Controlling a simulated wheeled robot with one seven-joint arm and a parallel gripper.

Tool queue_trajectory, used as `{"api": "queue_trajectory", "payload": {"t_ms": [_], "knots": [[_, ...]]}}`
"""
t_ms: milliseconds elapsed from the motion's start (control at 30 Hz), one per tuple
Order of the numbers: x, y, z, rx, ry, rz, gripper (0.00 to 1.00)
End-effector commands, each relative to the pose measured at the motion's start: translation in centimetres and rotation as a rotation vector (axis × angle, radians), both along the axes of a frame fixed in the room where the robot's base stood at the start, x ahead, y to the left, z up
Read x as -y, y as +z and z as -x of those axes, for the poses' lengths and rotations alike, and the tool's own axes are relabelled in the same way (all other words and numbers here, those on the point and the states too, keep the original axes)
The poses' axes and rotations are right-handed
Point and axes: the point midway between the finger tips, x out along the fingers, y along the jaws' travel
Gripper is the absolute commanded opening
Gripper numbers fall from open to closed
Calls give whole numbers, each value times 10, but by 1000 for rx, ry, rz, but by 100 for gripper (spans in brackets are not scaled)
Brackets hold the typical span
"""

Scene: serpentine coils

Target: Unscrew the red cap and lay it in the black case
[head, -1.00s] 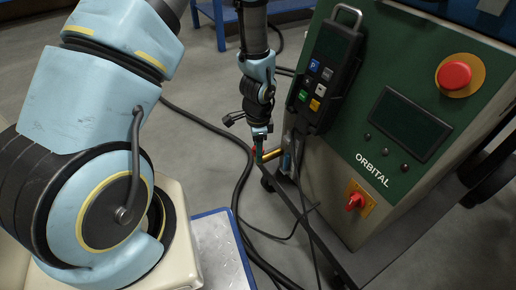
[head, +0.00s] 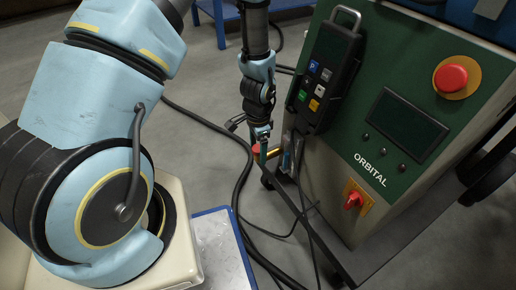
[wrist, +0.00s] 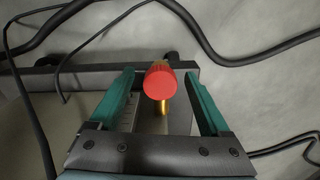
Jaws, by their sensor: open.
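The red cap (wrist: 160,80) sits on the end of a gold-coloured cylinder (wrist: 165,106) in the wrist view. In the head view the red cap (head: 256,149) shows small at the left end of the gold cylinder (head: 273,152), by the cabinet's lower left side. My gripper (wrist: 161,85) is open, with one teal finger on each side of the cap and a gap on both sides. In the head view my gripper (head: 262,148) points down at the cap. I cannot make out the black case in either view.
A green and beige cabinet (head: 372,130) marked ORBITAL stands right of my gripper, with a dark pendant (head: 325,70) on its front. Black cables (head: 243,190) run across the grey floor. A blue-edged table (head: 222,240) is at the bottom. Open floor lies left of the cables.

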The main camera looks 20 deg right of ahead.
Motion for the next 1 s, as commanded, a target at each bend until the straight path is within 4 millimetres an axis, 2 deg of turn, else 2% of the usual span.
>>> {"api": "queue_trajectory", "payload": {"t_ms": [233, 333, 700, 833, 1000], "knots": [[0, 1, 0, 1, 0, 0, 81], [0, 10, -1, 1, 0, 1, 81], [1, 80, -1, 2, 1, 3, 81], [0, 97, -1, 1, 0, 2, 81], [0, 109, 0, 0, 0, 0, 81]]}}
